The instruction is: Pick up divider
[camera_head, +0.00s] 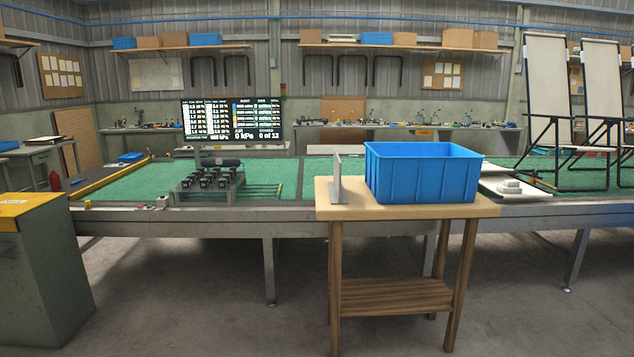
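A thin grey upright plate (337,180), which looks like the divider, stands on the left part of a small wooden table (480,209). It is seen nearly edge-on, with a flat foot at its base. A blue open-topped crate (425,180) sits to its right on the same table, with a small gap between them. The inside bottom of the crate is hidden by its walls. Neither of my grippers is in view.
Behind the wooden table runs a long bench with a green top (310,180). It bears a rack of black parts (209,182) and a screen (232,119). Folding loungers (548,100) stand at the right, a grey-green cabinet (45,265) at the left. The front floor is clear.

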